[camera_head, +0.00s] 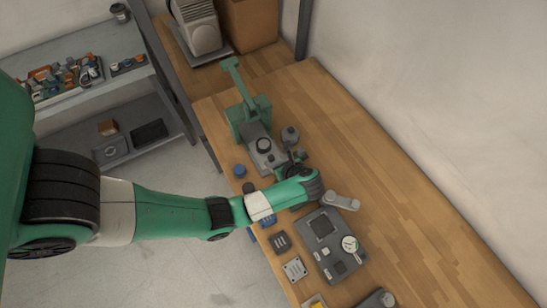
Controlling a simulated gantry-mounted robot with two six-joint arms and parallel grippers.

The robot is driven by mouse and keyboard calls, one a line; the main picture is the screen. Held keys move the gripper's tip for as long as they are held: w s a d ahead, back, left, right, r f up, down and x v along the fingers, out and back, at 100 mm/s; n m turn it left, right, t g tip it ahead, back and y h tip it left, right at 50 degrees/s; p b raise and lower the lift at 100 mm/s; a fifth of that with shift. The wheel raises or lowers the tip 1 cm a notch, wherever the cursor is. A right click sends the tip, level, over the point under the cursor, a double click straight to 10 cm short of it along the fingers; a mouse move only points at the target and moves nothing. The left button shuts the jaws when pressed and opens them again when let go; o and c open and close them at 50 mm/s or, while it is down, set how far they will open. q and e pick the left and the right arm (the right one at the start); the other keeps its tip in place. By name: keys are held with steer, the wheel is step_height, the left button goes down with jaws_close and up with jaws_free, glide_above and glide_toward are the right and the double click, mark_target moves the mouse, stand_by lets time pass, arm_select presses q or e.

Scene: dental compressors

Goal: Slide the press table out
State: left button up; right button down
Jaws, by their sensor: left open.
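The green press (243,112), with a raised green lever (233,74), stands on the wooden bench. Its grey press table (259,146) extends from the front of the press toward my arm and has a dark round knob (264,144) on top. My left arm comes in from the left across the bench edge. My left gripper (291,160) is dark and small in view, open, just off the near right end of the press table. Its wrist partly hides the fingers, and I cannot tell whether they touch the table. My right gripper is not in view.
A grey fixture with a dial gauge (349,243) lies on the bench in front of my wrist. Small parts, including a blue cap (240,171), line the left bench edge. A grey shelf (95,75) with parts stands at left. The bench's right side is clear.

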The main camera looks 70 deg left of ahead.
arm_select(q)
steer(key=p+v, duration=0.2)
steer(key=v, duration=0.6)
steer(key=shift+d+r, duration=0.2)
steer(key=shift+d, duration=0.05)
